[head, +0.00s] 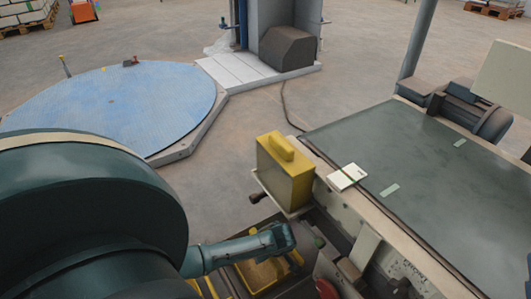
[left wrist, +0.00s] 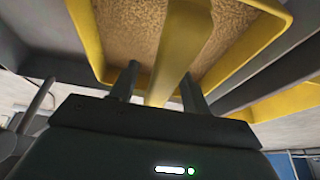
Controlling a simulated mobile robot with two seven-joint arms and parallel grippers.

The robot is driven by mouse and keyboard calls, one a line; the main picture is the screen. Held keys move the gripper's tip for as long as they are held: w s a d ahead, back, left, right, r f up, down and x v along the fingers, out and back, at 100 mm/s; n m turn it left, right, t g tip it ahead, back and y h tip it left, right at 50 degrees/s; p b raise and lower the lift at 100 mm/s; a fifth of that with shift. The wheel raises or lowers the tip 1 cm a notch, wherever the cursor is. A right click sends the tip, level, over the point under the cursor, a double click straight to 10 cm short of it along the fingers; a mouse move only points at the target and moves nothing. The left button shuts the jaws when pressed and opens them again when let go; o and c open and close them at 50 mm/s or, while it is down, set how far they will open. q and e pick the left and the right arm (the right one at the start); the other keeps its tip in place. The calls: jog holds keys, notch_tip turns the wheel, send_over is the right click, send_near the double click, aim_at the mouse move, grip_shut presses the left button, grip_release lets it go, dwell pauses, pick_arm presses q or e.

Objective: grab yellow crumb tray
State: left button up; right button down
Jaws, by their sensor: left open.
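The yellow crumb tray (head: 242,279) sits low at the machine's near side in the head view, partly hidden by my left arm. In the left wrist view the yellow crumb tray (left wrist: 85,40) fills the top, with brown crumbs inside and a yellow bar (left wrist: 178,50) across its middle. My left gripper (left wrist: 158,88) is open, with one finger on each side of the bar; contact is not clear. In the head view my left gripper (head: 285,242) is over the tray, its fingertips hard to see. My right gripper is not in view.
A yellow box (head: 284,172) with a handle on top stands beyond my left gripper. A blue round platform (head: 110,105) lies at left. Open floor lies between.

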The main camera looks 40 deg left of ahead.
pick_arm(q)
grip_shut()
dwell(0.5)
